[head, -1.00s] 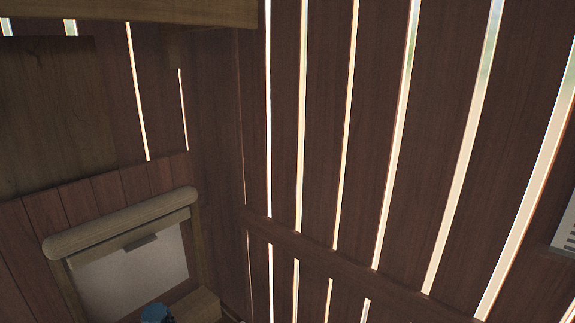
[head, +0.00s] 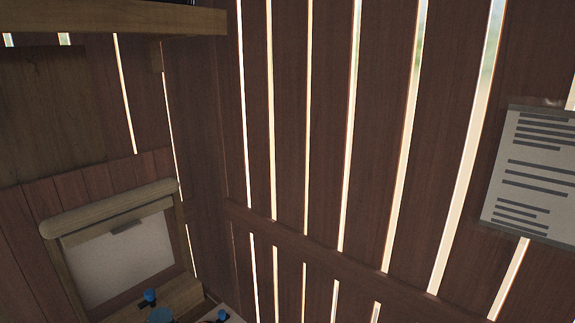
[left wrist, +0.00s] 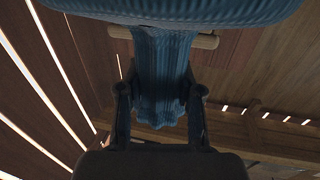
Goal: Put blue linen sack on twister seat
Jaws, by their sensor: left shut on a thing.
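The blue linen sack (left wrist: 162,75) fills the top and middle of the left wrist view. It is ribbed blue cloth, wide at the top edge and narrowing between my fingers. My left gripper (left wrist: 160,100) is shut on this narrow part, with one dark finger on each side. The top of the sack is cut off by the frame. My right gripper is in neither view. I cannot make out the twister seat in either view.
A wooden-framed pale board (head: 125,260) stands at lower left in the head view. Small blue items (head: 150,296) show near the bottom edge; I cannot tell what they are. A printed sheet (head: 533,170) hangs on the slatted wall (head: 330,130). A wooden shelf (head: 110,20) juts out at upper left.

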